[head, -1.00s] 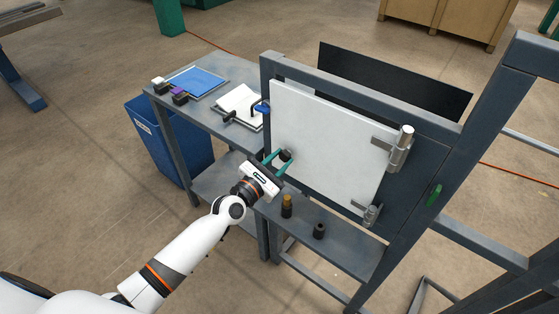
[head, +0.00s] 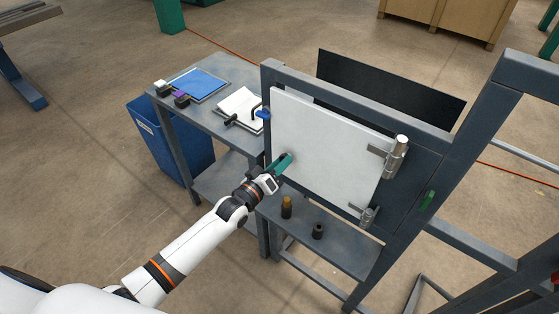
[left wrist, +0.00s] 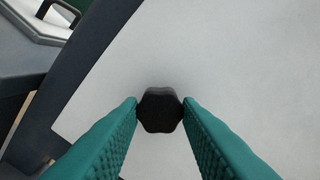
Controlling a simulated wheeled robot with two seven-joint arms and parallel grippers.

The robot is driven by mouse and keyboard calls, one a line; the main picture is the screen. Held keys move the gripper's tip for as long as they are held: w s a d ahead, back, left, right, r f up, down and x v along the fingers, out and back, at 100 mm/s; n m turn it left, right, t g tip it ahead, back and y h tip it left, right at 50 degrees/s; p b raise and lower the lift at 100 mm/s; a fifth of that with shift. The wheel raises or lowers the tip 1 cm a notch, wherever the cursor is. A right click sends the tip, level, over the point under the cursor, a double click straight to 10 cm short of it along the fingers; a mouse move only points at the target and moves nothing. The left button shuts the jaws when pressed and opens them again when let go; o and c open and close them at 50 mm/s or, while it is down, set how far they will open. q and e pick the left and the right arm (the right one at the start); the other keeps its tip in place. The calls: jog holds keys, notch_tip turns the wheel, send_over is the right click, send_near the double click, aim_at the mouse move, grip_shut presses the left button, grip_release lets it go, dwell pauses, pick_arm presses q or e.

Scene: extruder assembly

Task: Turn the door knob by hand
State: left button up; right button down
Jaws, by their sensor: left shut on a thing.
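The door is a white panel (head: 325,150) hinged at its right side in a grey frame, and it looks closed. The black lobed door knob (left wrist: 160,109) sits on the panel near its left edge in the left wrist view. My left gripper (head: 287,160) is at the knob, with its green fingers on both sides of it, shut on the knob. In the left wrist view its fingertips (left wrist: 160,108) touch the knob's left and right sides. In the head view the fingers hide the knob. My right gripper is not in view.
A side table on the left carries a blue tray (head: 199,84) and a white sheet (head: 238,107).

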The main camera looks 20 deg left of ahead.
pick_arm(q)
jog(key=shift+m, duration=1)
jog(key=o, duration=0.9)
jog(key=shift+c, duration=0.2)
jog(key=p+v, duration=0.3)
jog(key=v, duration=0.3)
jog(key=shift+s, duration=0.1)
